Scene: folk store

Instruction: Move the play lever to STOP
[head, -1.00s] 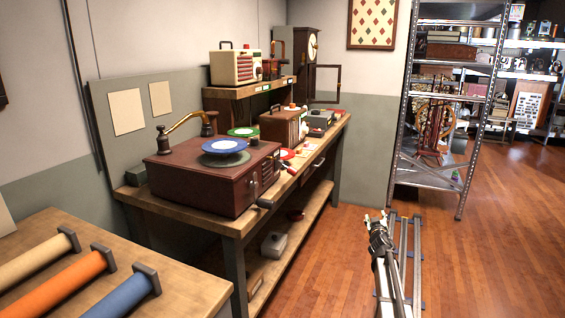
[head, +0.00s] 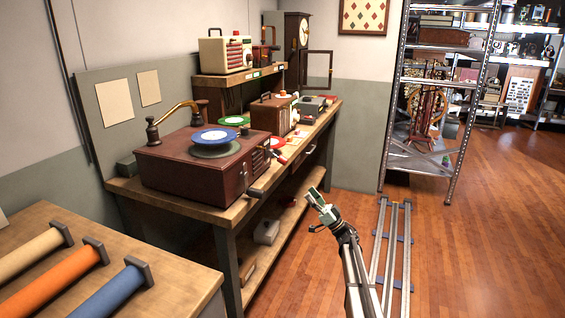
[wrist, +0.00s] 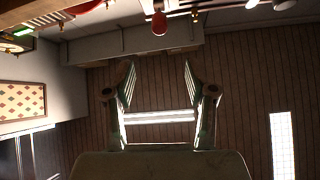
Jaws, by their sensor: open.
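The dark red record player (head: 185,175) stands on the workbench in the head view, with a blue disc (head: 214,135) on its turntable and a brass arm at its back left. A dark-handled lever (head: 262,193) sticks out at its front right corner; I cannot read any STOP marking. My gripper (head: 316,196) is in front of the bench, right of the player and apart from it. In the wrist view my gripper (wrist: 158,82) is open, with nothing between its fingers. A red rounded knob (wrist: 159,23) shows beyond the fingers; I cannot tell what it belongs to.
A brown radio (head: 272,118) and several small items stand farther along the workbench (head: 200,205). A table with coloured rolls (head: 60,270) is at the lower left. Metal shelving (head: 425,155) stands at the back right. The wooden floor right of the rail (head: 393,250) is clear.

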